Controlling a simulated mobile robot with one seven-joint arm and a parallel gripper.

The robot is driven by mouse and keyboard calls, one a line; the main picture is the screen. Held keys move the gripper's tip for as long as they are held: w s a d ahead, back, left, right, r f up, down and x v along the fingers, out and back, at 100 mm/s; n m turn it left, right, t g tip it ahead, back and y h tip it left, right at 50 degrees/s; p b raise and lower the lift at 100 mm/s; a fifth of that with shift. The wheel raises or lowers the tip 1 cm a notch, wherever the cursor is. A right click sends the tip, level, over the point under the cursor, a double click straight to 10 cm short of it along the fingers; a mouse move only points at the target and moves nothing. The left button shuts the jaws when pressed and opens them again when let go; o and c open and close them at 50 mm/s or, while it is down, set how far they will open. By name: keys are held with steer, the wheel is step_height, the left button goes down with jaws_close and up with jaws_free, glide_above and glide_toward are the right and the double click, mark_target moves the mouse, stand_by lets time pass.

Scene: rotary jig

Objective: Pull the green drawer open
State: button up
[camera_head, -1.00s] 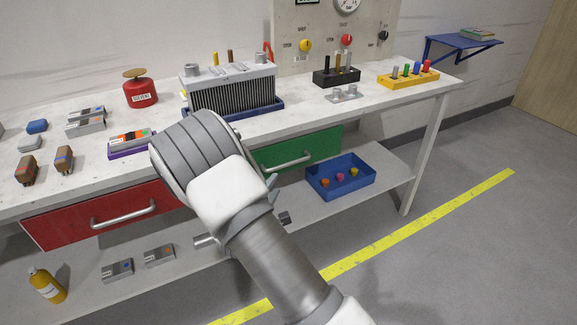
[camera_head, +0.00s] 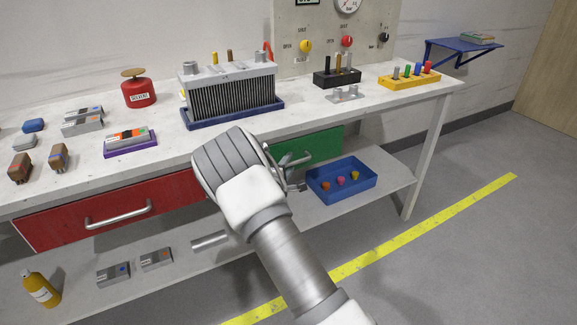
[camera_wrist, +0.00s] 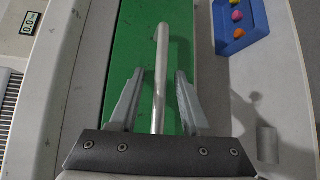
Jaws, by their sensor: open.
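The green drawer (camera_head: 323,145) is under the bench top, partly hidden behind my arm in the head view. Its front also fills the middle of the wrist view (camera_wrist: 143,52). Its silver bar handle (camera_wrist: 161,75) runs lengthwise between the two fingers of my gripper (camera_wrist: 157,92) in the wrist view. The fingers are open, one on each side of the handle, with a gap on both sides. In the head view my gripper (camera_head: 294,172) is at the drawer front, mostly hidden by my wrist. The drawer looks shut.
A red drawer (camera_head: 70,212) is to the left. A blue bin (camera_head: 357,185) with small coloured pieces stands on the lower shelf (camera_head: 392,178), right of my gripper. A finned metal block in a blue tray (camera_head: 275,109) stands on the bench above.

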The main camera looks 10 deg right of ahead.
jaws_close()
stand_by(1.4)
